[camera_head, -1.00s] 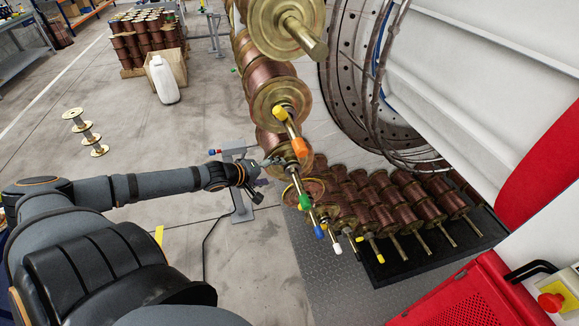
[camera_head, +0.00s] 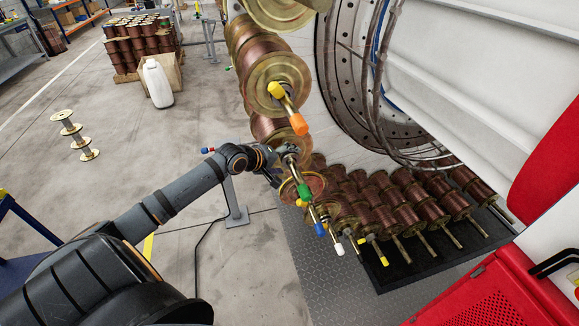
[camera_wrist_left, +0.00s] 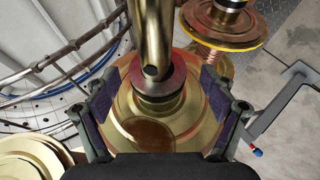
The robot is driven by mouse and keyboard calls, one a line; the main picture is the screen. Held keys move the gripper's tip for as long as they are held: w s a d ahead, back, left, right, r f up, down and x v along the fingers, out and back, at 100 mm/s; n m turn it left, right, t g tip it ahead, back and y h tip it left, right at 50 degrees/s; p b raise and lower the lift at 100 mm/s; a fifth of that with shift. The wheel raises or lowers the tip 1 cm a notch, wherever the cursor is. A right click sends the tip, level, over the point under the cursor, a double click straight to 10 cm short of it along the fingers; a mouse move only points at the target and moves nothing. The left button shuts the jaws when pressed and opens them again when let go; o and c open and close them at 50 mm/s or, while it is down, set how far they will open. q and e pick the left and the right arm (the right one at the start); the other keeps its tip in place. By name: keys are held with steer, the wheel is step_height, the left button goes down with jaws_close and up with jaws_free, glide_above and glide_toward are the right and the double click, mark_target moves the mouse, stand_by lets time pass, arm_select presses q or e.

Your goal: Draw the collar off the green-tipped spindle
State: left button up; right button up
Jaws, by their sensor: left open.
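The green tip (camera_head: 305,191) ends a brass spindle slanting down toward me from a spool on the carousel. In the left wrist view this spindle (camera_wrist_left: 151,35) rises toward the camera. A collar (camera_wrist_left: 160,80) with a dark red and black band sits around it, close against the brass spool flange (camera_wrist_left: 185,125). My left gripper (camera_head: 281,164) is beside the spindle near its spool end. In the left wrist view its open fingers (camera_wrist_left: 158,92) stand on either side of the collar, with gaps. The collar is hard to make out in the head view. My right gripper is out of view.
The orange-tipped spindle (camera_head: 299,124) with a yellow collar (camera_head: 277,90) is just above. Blue (camera_head: 320,229), white (camera_head: 339,249) and yellow (camera_head: 384,261) tips crowd below. A grey stand (camera_head: 236,203) is left of the spindle. Open floor lies further left.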

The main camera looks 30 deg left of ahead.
mark_target(296, 180)
arm_select(q)
steer(key=shift+w+d+f, duration=0.35)
steer(key=shift+w, duration=0.3)
steer(key=shift+c, duration=0.2)
steer(key=c, duration=1.5)
steer(key=shift+s+d+r+p, duration=0.15)
steer(key=shift+s+d+p, duration=0.1)
steer(key=shift+p, duration=0.4)
steer(key=s+d+p, duration=0.2)
steer(key=p, duration=0.2)
steer(key=shift+s+d+r, duration=0.1)
steer(key=shift+s+d, duration=0.15)
steer(key=shift+d, duration=0.15)
steer(key=shift+s+d+p, duration=0.8)
steer(key=shift+d+p, duration=0.1)
steer(key=shift+p, duration=0.25)
steer(key=shift+s+d+p, duration=0.7)
steer(key=shift+d, duration=0.1)
steer(key=shift+d, duration=0.1)
